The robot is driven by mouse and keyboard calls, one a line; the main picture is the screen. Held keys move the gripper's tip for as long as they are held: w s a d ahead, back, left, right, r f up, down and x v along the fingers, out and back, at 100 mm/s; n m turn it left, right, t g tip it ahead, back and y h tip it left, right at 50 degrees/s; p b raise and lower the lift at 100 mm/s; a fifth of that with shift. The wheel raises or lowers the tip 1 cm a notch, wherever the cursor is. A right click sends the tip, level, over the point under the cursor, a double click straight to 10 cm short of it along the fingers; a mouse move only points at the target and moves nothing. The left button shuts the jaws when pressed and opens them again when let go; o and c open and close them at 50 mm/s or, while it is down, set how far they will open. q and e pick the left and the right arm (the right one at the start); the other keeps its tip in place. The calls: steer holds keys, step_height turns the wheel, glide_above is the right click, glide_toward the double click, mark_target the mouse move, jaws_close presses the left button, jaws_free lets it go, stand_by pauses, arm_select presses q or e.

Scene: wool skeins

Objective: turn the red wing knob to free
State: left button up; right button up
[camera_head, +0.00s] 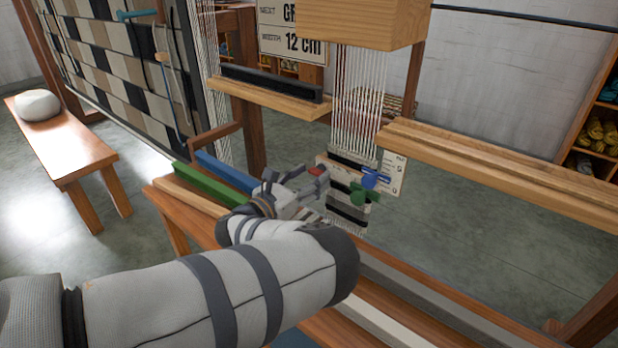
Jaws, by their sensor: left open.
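The red wing knob (316,170) shows as a small red patch at the left of the pale panel on the loom. My left gripper (318,184) is at this knob, with its fingers open and pointing right. The gripper hides part of the knob, so I cannot tell its turn angle or whether a finger touches it. A blue wing knob (374,178) and a green wing knob (361,194) stand to the right of the gripper. My right gripper is not in view.
A striped weaving (347,206) hangs beside the knobs under white warp threads (359,95). A wooden beam (500,170) runs to the right. Green (207,184) and blue (226,170) bars lie left of my gripper. A bench (66,147) stands far left.

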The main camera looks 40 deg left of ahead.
arm_select(q)
steer(key=c, duration=1.1)
steer(key=shift+c, duration=0.2)
steer(key=n, duration=0.3)
steer(key=shift+r+n, duration=0.15)
steer(key=shift+n, duration=0.25)
steer(key=n+p, duration=0.1)
steer(key=n, duration=0.3)
steer(key=shift+n, duration=0.3)
steer(key=n+p, duration=0.1)
steer(key=n, duration=0.4)
steer(key=shift+n, duration=2.2)
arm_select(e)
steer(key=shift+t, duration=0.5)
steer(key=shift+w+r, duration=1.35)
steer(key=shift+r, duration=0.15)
arm_select(q)
steer(key=shift+p, duration=0.3)
